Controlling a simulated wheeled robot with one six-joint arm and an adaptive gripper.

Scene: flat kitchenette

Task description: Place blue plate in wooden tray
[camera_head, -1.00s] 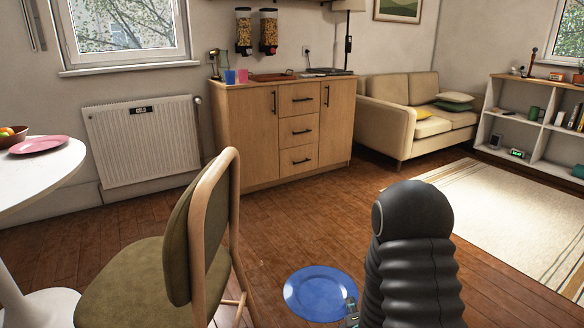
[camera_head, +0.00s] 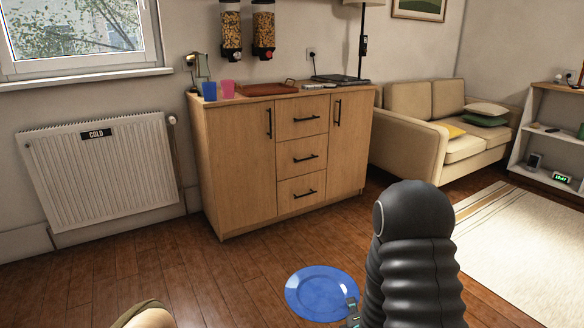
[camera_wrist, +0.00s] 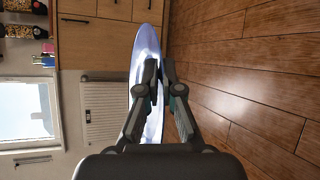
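The blue plate (camera_head: 318,291) is held out in front of me above the wooden floor, at the lower middle of the head view. My gripper (camera_head: 352,308) is at its right edge, mostly hidden behind my dark arm. In the wrist view, the plate (camera_wrist: 146,70) shows nearly edge-on, with its rim between the two fingers of my gripper (camera_wrist: 161,72), which are closed on it. The wooden tray (camera_head: 266,89) is reddish brown, low and flat. It lies on top of the wooden cabinet, well ahead of the plate.
The cabinet (camera_head: 240,150) stands against the wall, with a blue cup (camera_head: 210,91), a pink cup (camera_head: 228,89) and a laptop (camera_head: 343,79) on top. Cereal dispensers (camera_head: 264,30) hang above. A chair (camera_head: 148,315) shows at the lower left. The floor before the cabinet is clear.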

